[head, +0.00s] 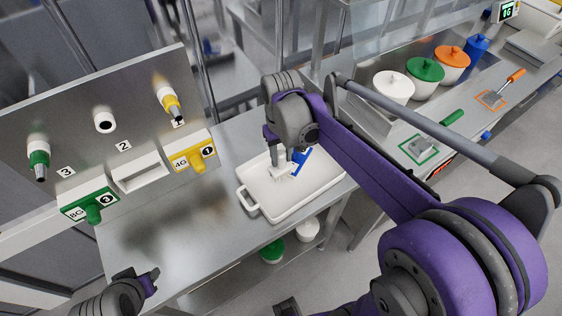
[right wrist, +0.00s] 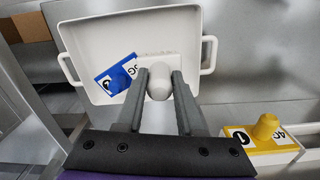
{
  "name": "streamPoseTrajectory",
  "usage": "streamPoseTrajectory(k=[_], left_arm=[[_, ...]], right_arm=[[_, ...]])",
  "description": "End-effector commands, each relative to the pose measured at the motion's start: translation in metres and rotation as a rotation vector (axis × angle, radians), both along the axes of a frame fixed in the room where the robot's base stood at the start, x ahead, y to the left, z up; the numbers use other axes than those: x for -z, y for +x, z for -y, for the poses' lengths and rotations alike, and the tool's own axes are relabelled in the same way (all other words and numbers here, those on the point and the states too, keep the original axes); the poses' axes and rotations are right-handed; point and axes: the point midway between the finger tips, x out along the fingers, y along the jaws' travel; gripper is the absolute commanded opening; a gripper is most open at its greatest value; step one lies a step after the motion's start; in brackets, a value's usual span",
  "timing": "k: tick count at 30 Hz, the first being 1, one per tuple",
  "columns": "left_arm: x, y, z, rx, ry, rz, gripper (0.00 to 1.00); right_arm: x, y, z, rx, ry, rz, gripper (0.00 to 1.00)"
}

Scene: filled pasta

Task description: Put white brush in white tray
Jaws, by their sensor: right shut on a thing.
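The white tray (head: 262,203) sits on the steel counter and also fills the upper middle of the right wrist view (right wrist: 88,38). My right gripper (head: 283,165) is over the tray, pointing down. It is shut on the white brush (head: 281,177), whose rounded white knob (right wrist: 160,82) shows between the fingers in the right wrist view. The brush is within the tray's outline; I cannot tell whether it touches the tray floor. A blue labelled piece (right wrist: 118,76) lies beside the brush. My left gripper (head: 150,279) is at the lower left; its fingers are unclear.
On the left panel are a green labelled brush (head: 93,210), a yellow labelled brush (head: 199,158) and an empty white holder (head: 141,174). The counter left of the tray is clear.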

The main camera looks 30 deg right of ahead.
Motion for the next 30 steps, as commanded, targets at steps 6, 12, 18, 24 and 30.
streamPoseTrajectory(k=[6, 12, 18, 24, 30], left_arm=[[0.004, -0.002, 0.000, 0.000, 0.000, -0.004, 0.40], [0.006, -0.003, 0.000, 0.000, 0.000, -0.005, 0.40], [0.009, -0.004, 0.000, 0.000, 0.000, -0.007, 0.40], [0.010, -0.004, 0.000, 0.000, 0.000, -0.008, 0.40], [0.010, -0.004, 0.000, 0.000, 0.000, -0.008, 0.40]], right_arm=[[0.035, 0.000, 0.000, 0.000, 0.000, -0.001, 0.00], [0.058, 0.000, 0.000, 0.000, 0.000, 0.000, 0.00], [0.086, 0.000, 0.000, 0.000, 0.000, -0.001, 0.00], [0.101, -0.001, 0.000, 0.000, 0.000, 0.000, 0.00], [0.100, -0.001, 0.000, 0.000, 0.000, 0.000, 0.00]])
